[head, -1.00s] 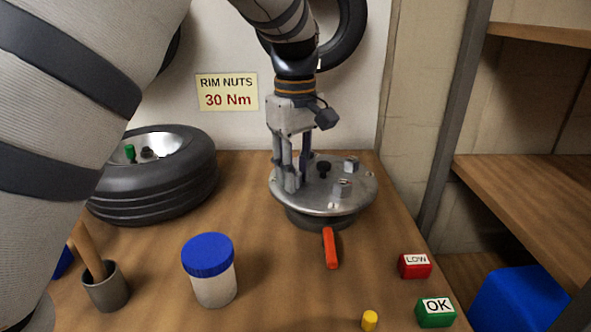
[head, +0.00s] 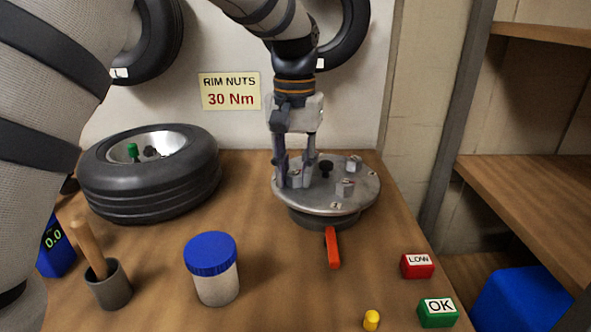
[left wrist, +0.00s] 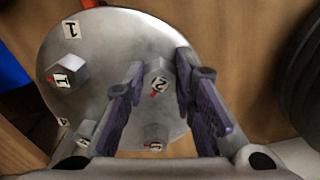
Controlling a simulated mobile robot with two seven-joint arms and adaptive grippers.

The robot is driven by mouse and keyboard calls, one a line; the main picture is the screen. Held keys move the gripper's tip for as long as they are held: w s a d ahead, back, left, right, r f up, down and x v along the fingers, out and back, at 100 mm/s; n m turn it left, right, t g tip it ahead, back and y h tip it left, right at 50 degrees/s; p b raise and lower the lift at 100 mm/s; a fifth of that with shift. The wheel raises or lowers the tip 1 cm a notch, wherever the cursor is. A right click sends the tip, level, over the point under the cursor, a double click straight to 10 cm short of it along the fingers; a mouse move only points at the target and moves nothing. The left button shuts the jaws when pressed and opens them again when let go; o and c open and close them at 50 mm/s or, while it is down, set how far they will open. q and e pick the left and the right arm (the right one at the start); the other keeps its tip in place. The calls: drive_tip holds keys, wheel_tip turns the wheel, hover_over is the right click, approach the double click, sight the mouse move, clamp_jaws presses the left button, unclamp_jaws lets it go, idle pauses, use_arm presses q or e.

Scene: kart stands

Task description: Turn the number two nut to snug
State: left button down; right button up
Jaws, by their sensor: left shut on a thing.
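The round metal plate (head: 320,202) stands on the bench with several hex nuts on it. The nut labelled 2 (left wrist: 158,72) is between the fingers of my left gripper (left wrist: 155,100), which is shut on it; a red mark shows beside its label. In the head view the left gripper (head: 297,172) points down onto the plate's left side. The nut labelled 1 (left wrist: 66,76) is apart from the fingers. Other nuts (head: 345,188) stand on the plate's right side. My right gripper is not in view.
A red handle (head: 332,250) sticks out below the plate. A tire (head: 150,190), blue-lidded jar (head: 215,280), cup with a wooden-handled tool (head: 110,290) and blue 0.0 display (head: 55,245) stand left. LOW (head: 417,266) and OK (head: 438,312) blocks and a yellow peg (head: 371,320) are front right.

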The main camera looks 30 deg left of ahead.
sight(292, 173)
use_arm(q)
drive_tip(key=m, duration=0.6)
drive_tip(key=shift+a, duration=0.2)
drive_tip(key=m, duration=0.6)
drive_tip(key=shift+a+m, duration=0.1)
drive_tip(key=shift+m, duration=0.2)
drive_tip(key=shift+w, duration=0.1)
drive_tip(key=c, duration=1.3)
unclamp_jaws()
wheel_tip(292, 173, up, 12)
